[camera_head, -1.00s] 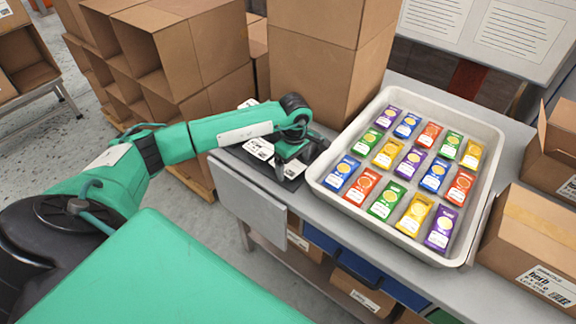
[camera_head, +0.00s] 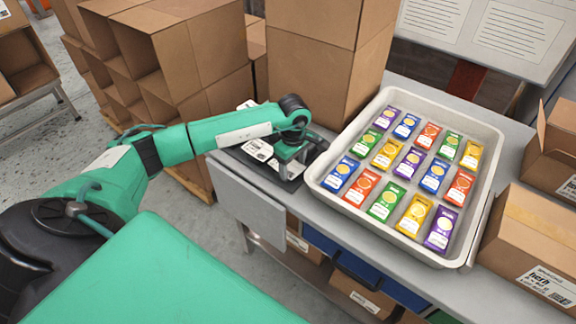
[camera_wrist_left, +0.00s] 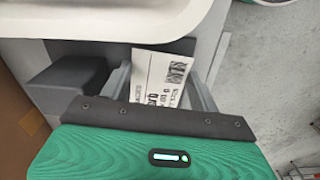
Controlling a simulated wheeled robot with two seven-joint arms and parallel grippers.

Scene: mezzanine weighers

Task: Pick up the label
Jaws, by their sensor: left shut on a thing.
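A white label (camera_wrist_left: 163,75) with a black square code and print shows between the two grey fingers of my left gripper (camera_wrist_left: 160,88) in the left wrist view. My left gripper is shut on it. In the head view the left gripper (camera_head: 291,166) is low over a dark pad (camera_head: 318,148) at the table's left end, left of the tray. Other white label print (camera_head: 260,150) shows on the pad beside the gripper. The gripper and forearm hide part of the pad. My right gripper is not in view.
A pale tray (camera_head: 489,190) with several coloured packets in rows stands right of the pad. Tall stacked cardboard boxes (camera_head: 315,75) rise just behind the gripper. An open carton (camera_head: 555,150) and a closed box (camera_head: 525,240) stand at the right.

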